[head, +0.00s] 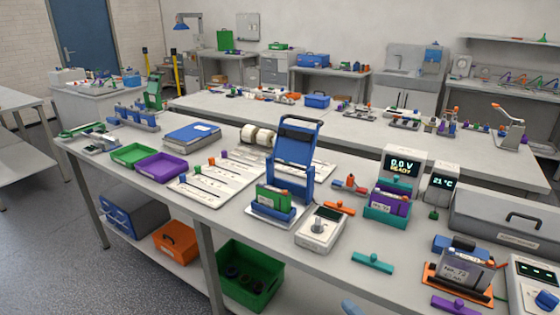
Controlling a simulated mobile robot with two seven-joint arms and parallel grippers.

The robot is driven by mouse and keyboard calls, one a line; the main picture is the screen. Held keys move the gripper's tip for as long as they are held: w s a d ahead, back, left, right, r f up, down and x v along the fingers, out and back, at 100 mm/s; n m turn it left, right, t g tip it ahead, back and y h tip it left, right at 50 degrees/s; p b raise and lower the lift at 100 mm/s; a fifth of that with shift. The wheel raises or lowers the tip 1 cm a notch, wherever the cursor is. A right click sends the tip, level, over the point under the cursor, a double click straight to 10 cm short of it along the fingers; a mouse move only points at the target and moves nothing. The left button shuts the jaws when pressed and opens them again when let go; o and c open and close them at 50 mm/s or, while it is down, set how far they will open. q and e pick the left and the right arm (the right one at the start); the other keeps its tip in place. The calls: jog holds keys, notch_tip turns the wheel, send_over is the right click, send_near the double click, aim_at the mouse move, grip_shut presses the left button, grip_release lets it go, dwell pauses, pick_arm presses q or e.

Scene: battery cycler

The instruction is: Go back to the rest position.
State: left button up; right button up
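Neither of my grippers can be made out in the head view. A small pale blue shape shows at the bottom edge below the bench front; I cannot tell what it is. The long workbench (225,212) fills the middle. On it a blue lever frame (293,160) stands upright, with a green block (273,198) at its base. A white box with a round knob (321,229) is beside it. A display box (402,167) reads "0.0 V READY". A purple and teal holder (387,205) stands in front of it.
A green tray (133,156) and a purple tray (161,168) lie at the left. A teal bar (372,262) lies near the front edge. A grey block in an orange tray (458,283) and a grey case (508,215) stand at the right. A green bin (247,277) is below the bench.

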jog(key=s+d+f+m+g+h, duration=0.3)
jog(key=s+f+m+h, duration=0.2)
jog(key=s+f+m, duration=0.35)
jog(key=s+d+f+m+g+h, duration=0.3)
jog(key=s+f+m+h, duration=0.2)
jog(key=s+f+m, duration=0.4)
pick_arm(q)
notch_tip(320, 180, up, 12)
jog(key=a+p, duration=0.1)
jog(key=p, duration=1.3)
jog(key=shift+s, duration=0.25)
pick_arm(e)
notch_tip(320, 180, up, 12)
jog(key=w+d+n, duration=0.1)
jog(key=w, duration=0.1)
jog(key=shift+n+t, duration=0.3)
jog(key=shift+n, duration=0.05)
pick_arm(q)
jog(key=shift+d+r, duration=0.1)
jog(key=shift+r, duration=0.2)
